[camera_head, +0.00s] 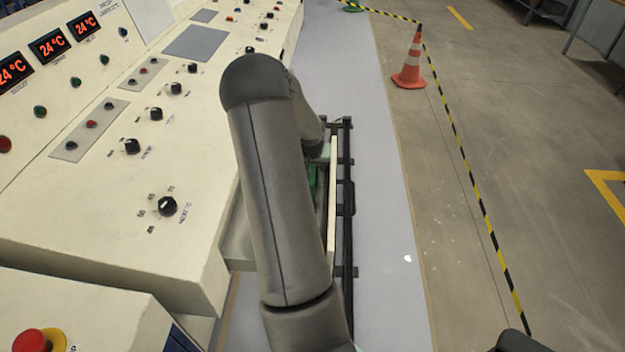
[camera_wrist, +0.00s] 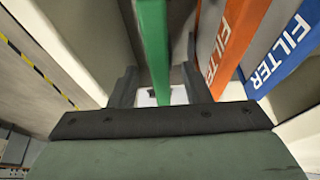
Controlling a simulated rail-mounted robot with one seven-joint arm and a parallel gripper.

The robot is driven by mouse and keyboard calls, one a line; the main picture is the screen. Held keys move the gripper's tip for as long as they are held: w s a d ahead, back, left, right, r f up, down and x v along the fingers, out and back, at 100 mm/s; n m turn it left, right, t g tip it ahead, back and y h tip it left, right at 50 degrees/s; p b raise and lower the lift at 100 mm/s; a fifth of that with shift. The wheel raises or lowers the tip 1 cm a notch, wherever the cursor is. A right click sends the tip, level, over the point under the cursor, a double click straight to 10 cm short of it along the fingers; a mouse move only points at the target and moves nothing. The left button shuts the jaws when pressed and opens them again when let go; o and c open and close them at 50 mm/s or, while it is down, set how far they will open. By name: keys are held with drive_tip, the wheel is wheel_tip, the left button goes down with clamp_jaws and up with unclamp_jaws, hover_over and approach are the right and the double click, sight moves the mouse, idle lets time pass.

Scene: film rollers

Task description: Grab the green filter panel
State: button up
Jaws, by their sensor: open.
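The green filter panel (camera_wrist: 152,45) stands edge-on in the upper middle of the wrist view and runs down between the two fingers of my gripper (camera_wrist: 158,80). The fingers are open, one on each side of it, with gaps visible. In the head view my arm hides most of the area, and only a small green strip (camera_head: 312,178) shows beside it. My gripper itself is hidden there.
An orange panel (camera_wrist: 228,42) and a blue panel (camera_wrist: 285,50), both marked FILTER, stand close to the right of the green one. A cream control console (camera_head: 95,200) lies left of my arm. An orange cone (camera_head: 410,62) stands on the floor to the right.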

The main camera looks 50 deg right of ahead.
drive_tip(key=shift+x, duration=1.1)
drive_tip(key=shift+f+b, duration=0.25)
drive_tip(key=shift+b, duration=0.3)
clamp_jaws()
